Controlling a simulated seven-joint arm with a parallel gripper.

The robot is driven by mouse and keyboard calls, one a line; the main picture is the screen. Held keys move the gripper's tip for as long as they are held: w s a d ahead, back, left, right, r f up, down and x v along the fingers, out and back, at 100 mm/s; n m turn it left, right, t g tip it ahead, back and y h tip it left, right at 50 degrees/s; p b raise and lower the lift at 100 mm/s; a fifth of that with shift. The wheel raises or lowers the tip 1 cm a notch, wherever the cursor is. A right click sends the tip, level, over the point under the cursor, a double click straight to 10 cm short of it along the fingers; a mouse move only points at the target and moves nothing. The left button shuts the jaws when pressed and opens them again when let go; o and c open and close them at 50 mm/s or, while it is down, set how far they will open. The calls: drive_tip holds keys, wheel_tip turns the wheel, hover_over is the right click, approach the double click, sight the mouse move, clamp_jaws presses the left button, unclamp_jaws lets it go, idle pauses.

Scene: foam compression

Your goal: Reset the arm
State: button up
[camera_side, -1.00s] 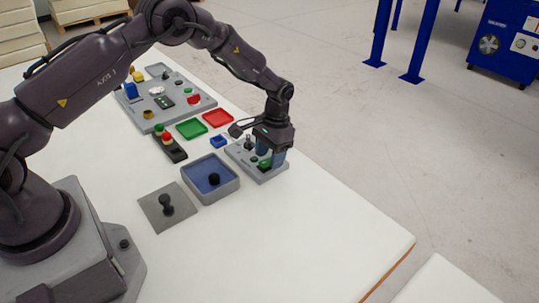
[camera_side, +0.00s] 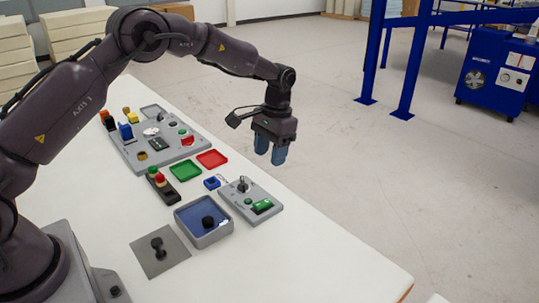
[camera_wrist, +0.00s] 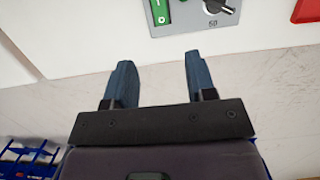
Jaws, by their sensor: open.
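My gripper (camera_side: 270,153) has two blue fingers and is open and empty. In the side view it hangs, fingers down, in the air above and behind the grey control panel. The wrist view shows both fingertips (camera_wrist: 157,60) apart with nothing between them. The grey control panel (camera_side: 234,207) lies on the table with a black knob (camera_side: 243,184) and a green switch (camera_side: 262,206). In the wrist view the panel (camera_wrist: 190,22), its green switch (camera_wrist: 160,12) and its knob (camera_wrist: 215,6) show at the top edge, ahead of the fingers.
A blue-lined tray (camera_side: 190,229) with a black knob-like piece, a grey plate (camera_side: 146,260), green (camera_side: 186,171) and red (camera_side: 212,159) trays, a button box (camera_side: 163,189) and a larger grey board (camera_side: 190,149) stand on the white table (camera_side: 310,265). The table's front right is clear.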

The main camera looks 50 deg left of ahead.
drive_tip(key=s+r+t, duration=0.2)
drive_tip(key=s+r, duration=0.4)
drive_tip(key=s, duration=0.4)
drive_tip(key=s+d+r+t, duration=0.1)
drive_tip(key=s+r+t, duration=0.2)
drive_tip(key=s+r, duration=0.4)
drive_tip(key=s+d+r+t, duration=0.1)
drive_tip(key=s+r, duration=0.5)
drive_tip(key=s, duration=0.7)
drive_tip(key=shift+s+d+r+t, duration=0.2)
drive_tip(key=shift+d+r+t, duration=0.1)
drive_tip(key=shift+t, duration=0.5)
